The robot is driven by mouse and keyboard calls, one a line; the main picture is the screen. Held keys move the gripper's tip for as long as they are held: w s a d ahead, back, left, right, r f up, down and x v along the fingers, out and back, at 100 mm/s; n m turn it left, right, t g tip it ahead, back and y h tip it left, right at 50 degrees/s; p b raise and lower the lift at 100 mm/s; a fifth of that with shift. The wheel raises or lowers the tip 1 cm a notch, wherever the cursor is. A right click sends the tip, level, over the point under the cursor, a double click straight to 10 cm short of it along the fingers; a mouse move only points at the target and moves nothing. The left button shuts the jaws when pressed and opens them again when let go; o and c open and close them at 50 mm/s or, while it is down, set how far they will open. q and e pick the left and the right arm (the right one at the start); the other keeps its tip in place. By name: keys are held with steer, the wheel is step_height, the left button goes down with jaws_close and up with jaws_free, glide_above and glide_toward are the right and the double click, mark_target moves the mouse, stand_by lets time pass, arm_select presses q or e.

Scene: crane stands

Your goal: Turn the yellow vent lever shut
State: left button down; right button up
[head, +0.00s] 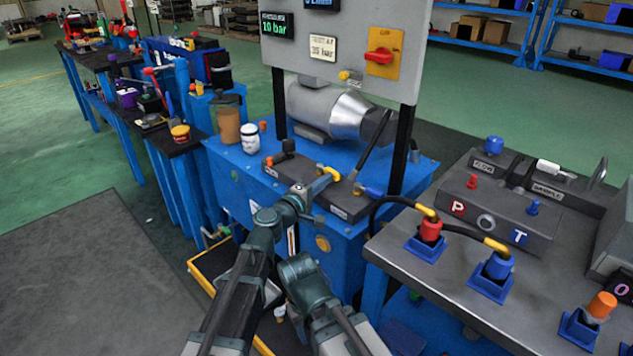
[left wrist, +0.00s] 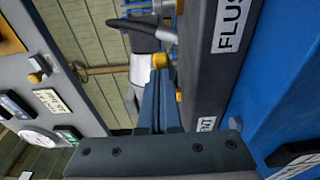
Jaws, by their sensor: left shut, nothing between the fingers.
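The yellow vent lever (head: 330,173) is a short curved yellow handle on the dark manifold block (head: 350,205), on top of the blue cabinet. My left gripper (head: 316,194) is shut and empty at the near edge of that block, close to the lever. I cannot tell whether it touches the lever. In the left wrist view the shut fingers (left wrist: 160,106) point along the block's side, and a yellow tip (left wrist: 160,60) shows just beyond them. A label reading "FLUS" shows on the block there.
Beside the lever are a black-knobbed valve (head: 287,148) and a blue-capped handle (head: 370,191). A grey panel (head: 345,40) with a red switch stands behind. A grey bench (head: 460,285) with hoses and connectors is to the right. A white-capped jar (head: 250,138) stands left.

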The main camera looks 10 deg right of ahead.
arm_select(q)
steer(key=shift+d, duration=0.85)
